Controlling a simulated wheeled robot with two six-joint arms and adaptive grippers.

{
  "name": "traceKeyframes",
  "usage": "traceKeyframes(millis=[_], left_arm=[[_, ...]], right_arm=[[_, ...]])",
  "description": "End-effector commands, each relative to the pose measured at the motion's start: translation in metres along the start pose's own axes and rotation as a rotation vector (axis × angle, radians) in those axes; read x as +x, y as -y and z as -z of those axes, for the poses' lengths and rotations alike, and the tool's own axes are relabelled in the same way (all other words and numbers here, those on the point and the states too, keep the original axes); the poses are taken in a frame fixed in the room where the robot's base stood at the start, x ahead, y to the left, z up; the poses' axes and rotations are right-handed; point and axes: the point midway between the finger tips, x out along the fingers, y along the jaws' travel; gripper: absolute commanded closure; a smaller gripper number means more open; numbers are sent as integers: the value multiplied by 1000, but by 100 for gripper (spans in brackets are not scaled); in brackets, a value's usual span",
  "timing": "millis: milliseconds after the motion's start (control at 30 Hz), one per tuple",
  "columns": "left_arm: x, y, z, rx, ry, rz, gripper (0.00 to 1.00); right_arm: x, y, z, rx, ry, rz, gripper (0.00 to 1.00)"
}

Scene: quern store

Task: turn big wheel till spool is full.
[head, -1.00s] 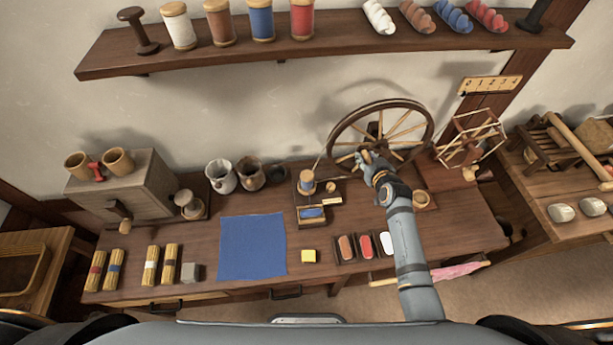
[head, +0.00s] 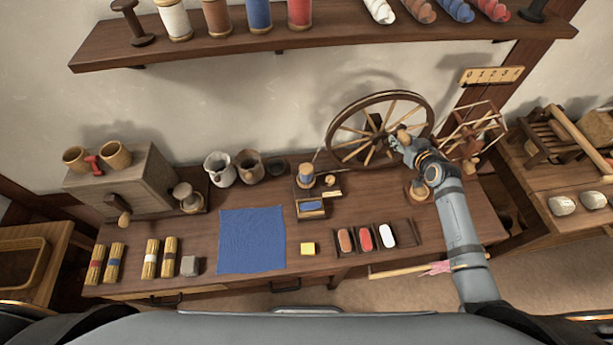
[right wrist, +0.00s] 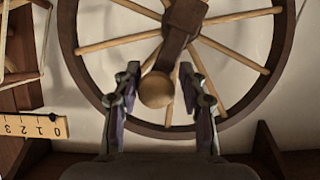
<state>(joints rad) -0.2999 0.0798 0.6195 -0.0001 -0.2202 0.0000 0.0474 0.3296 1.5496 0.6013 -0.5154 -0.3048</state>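The big wheel (head: 334,137) is dark wood with pale spokes and stands at the back right of the bench. It also fills the top of the right wrist view (right wrist: 70,50). My left gripper is out of view.
A small box with blue inside (head: 311,209) lies before the spool. A blue cloth (head: 251,240), a yellow block (head: 308,249) and a tray of coloured pieces (head: 404,234) lie on the bench. A skein winder (head: 480,130) stands close right of the wheel.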

Motion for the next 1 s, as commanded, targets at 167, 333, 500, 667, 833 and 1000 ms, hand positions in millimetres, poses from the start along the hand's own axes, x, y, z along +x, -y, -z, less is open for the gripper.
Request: traceKeyframes(millis=[167, 333, 500, 667, 833, 1000], left_arm=[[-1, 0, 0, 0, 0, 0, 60], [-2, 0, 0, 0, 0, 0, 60], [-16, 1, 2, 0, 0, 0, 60], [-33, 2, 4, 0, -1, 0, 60], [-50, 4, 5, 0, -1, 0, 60], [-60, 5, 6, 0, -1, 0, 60]], right_arm=[[-1, 1, 3, 1, -4, 1, 42], [-1, 1, 4, 1, -5, 1, 42], [-14, 1, 7, 0, -4, 1, 42], [-34, 1, 8, 0, -4, 1, 42], [-54, 1, 7, 0, -4, 1, 42], [-69, 1, 6, 1, -5, 1, 42]])
